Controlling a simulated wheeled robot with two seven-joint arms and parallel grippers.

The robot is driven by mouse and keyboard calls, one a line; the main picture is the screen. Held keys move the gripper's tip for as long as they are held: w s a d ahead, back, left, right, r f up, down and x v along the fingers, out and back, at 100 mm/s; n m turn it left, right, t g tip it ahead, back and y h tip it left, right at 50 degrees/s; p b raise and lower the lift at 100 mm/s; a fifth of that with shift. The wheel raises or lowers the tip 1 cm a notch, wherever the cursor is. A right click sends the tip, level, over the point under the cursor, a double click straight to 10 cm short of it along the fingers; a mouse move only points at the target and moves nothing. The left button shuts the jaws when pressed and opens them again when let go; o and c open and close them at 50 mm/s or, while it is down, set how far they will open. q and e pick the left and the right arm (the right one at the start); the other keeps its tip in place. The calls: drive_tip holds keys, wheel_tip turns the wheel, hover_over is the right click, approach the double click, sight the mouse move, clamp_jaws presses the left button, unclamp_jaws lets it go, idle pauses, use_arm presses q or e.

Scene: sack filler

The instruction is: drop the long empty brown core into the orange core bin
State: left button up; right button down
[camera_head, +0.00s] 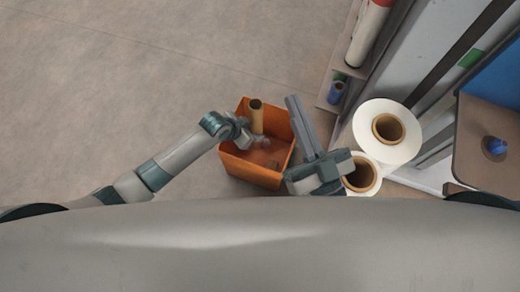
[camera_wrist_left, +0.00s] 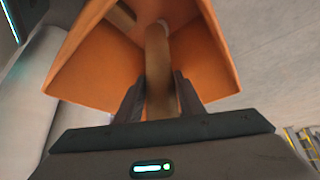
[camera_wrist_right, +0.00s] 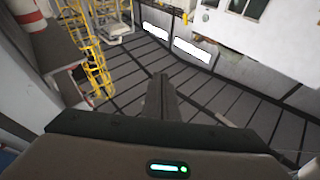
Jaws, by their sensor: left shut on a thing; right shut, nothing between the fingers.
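The long brown core (camera_wrist_left: 158,75) is between the fingers of my left gripper (camera_wrist_left: 160,92), which is shut on it. In the left wrist view the core reaches over the inside of the orange core bin (camera_wrist_left: 85,75). In the head view a brown core (camera_head: 256,117) stands up at the bin (camera_head: 240,160), beside my left gripper (camera_head: 259,140). Whether its lower end touches the bin floor is hidden. My right gripper (camera_head: 294,103) is shut and empty, to the right of the bin; its closed fingers show in the right wrist view (camera_wrist_right: 160,82).
Another brown piece (camera_wrist_left: 122,14) lies in the bin. A shelf (camera_head: 342,70) holds more rolls. A table (camera_head: 475,165) is at far right. The floor at left is clear.

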use_arm(q)
drive_tip(key=shift+f+b, duration=0.35)
drive_tip(key=shift+f, duration=0.05)
use_arm(e)
drive_tip(key=shift+s+d+r+t+y, duration=0.1)
drive_tip(key=shift+s+r+t+y, duration=0.1)
drive_tip(key=shift+s+r+t, duration=0.45)
drive_tip(key=shift+s+r+t+y, duration=0.2)
drive_tip(key=shift+s+r+t, duration=0.2)
drive_tip(key=shift+r, duration=0.4)
use_arm(q)
drive_tip(key=o, duration=1.2)
drive_tip(key=p+v, duration=0.5)
drive_tip(key=v, duration=1.2)
drive_tip(key=shift+r, duration=0.15)
use_arm(e)
wheel_tip(320, 180, down, 18)
drive_tip(key=w+d+g+h, duration=0.2)
drive_tip(key=g+h, duration=0.2)
drive_tip(key=g, duration=0.7)
drive_tip(key=shift+d, duration=0.35)
